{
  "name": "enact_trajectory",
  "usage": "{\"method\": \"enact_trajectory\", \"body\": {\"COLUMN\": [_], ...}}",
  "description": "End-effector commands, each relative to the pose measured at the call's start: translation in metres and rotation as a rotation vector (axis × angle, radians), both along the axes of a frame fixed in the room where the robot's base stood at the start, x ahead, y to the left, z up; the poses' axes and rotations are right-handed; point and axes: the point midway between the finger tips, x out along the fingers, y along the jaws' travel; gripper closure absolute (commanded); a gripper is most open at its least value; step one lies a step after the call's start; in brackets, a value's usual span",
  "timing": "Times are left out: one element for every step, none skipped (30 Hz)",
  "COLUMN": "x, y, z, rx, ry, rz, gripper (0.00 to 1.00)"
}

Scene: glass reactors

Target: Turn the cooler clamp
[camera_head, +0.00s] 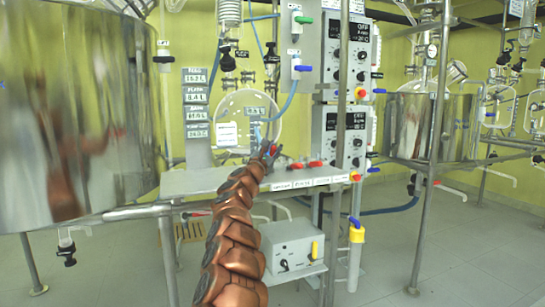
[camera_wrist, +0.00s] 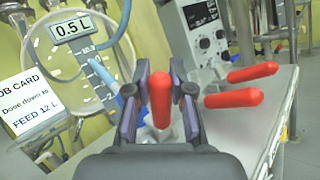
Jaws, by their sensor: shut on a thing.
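The handle stands upright in this view. Two more red handles, an upper one (camera_wrist: 252,72) and a lower one (camera_wrist: 234,98), lie sideways to the right, apart from my fingers. The shelf-edge labels are too small to tell which clamp is the cooler's. The held clamp's base is largely hidden by my gripper.
A round glass vessel (camera_wrist: 80,62) marked 0.5 L and a job card (camera_wrist: 28,108) are close on the left. A light blue tube (camera_wrist: 104,74) runs beside my left finger. Control boxes (camera_head: 345,50) stand behind the shelf (camera_head: 205,181); a large steel tank (camera_head: 75,110) is left.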

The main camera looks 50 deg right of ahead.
Motion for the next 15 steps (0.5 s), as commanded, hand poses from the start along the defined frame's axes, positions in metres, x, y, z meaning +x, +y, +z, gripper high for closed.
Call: {"method": "enact_trajectory", "body": {"x": [0.0,-0.0004,-0.0009,-0.0012,-0.0016,-0.0018,-0.002,-0.0021,-0.0023,-0.0024,-0.0024,-0.0025,-0.0025,-0.0024,-0.0024], "y": [0.0007,0.0005,0.0006,0.0005,0.0006,0.0005,0.0005,0.0005,0.0005,0.0005,0.0005,0.0004,0.0005,0.0004,0.0004], "z": [-0.0026,-0.0025,-0.0021,-0.0018,-0.0014,-0.0011,-0.0008,-0.0006,-0.0003,0.0,0.0001,0.0003,0.0004,0.0005,0.0005], "rx": [-0.003,-0.004,-0.005,-0.007,-0.007,-0.008,-0.008,-0.009,-0.009,-0.01,-0.01,-0.01,-0.01,-0.01,-0.01], "ry": [-0.004,-0.006,-0.009,-0.012,-0.013,-0.015,-0.016,-0.017,-0.018,-0.018,-0.018,-0.019,-0.019,-0.019,-0.019], "rz": [0.0,0.0,-0.001,-0.001,-0.001,-0.002,-0.002,-0.002,-0.002,-0.002,-0.002,-0.002,-0.002,-0.002,-0.002], "gripper": [1.0,1.0,1.0,1.0,1.0,1.0,1.0,1.0,1.0,1.0,1.0,1.0,1.0,1.0,1.0]}}
